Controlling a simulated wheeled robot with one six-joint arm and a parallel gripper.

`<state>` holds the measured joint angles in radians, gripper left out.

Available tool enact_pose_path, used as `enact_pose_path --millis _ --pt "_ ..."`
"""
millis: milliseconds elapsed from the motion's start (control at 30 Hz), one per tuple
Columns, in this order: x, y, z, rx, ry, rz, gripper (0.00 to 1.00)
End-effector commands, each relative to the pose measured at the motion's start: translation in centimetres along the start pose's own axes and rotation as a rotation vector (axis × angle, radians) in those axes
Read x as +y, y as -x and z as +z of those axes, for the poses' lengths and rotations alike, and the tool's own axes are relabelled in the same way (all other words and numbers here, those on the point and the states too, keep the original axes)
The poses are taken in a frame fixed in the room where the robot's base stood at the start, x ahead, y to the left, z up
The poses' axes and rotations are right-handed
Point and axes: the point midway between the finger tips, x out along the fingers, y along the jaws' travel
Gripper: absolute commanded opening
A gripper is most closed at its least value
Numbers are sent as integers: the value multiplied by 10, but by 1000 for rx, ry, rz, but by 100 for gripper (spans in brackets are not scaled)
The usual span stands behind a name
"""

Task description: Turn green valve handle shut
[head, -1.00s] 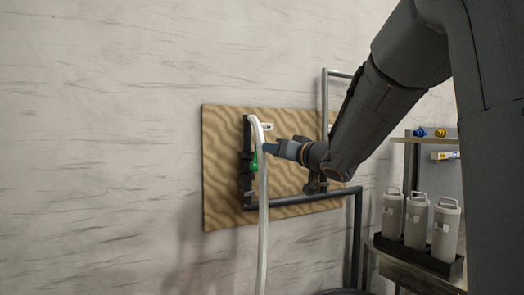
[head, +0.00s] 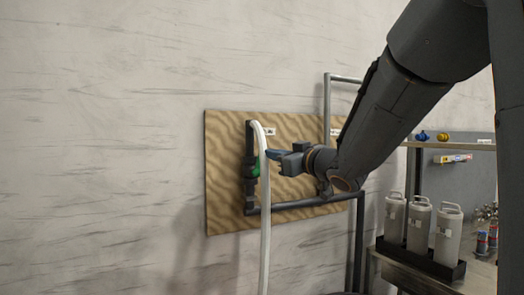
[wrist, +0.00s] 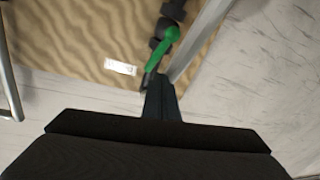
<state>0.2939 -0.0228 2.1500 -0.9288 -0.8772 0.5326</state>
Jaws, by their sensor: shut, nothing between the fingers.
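The green valve handle (wrist: 165,42) shows in the wrist view as a slanted lever with a rounded end, on a dark pipe fitting. In the head view only a bit of green (head: 257,167) shows, partly behind a pale vertical hose. My gripper (wrist: 161,82) is shut and empty. In the wrist view its fingertips lie just below the handle's lower end; I cannot tell whether they touch it. In the head view my gripper (head: 270,154) points left at the hose and valve, from the right.
The pale hose (head: 265,215) hangs in front of the valve. A wood-grain board (head: 225,150) backs the dark pipe (head: 310,203). At right, a shelf holds grey canisters (head: 418,228) in a black tray. The wall left of the board is clear.

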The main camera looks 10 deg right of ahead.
Motion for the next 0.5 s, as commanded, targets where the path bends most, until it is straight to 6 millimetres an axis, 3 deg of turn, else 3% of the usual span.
enact_pose_path --millis 500 --pt "-34 17 -15 -28 862 17 0"
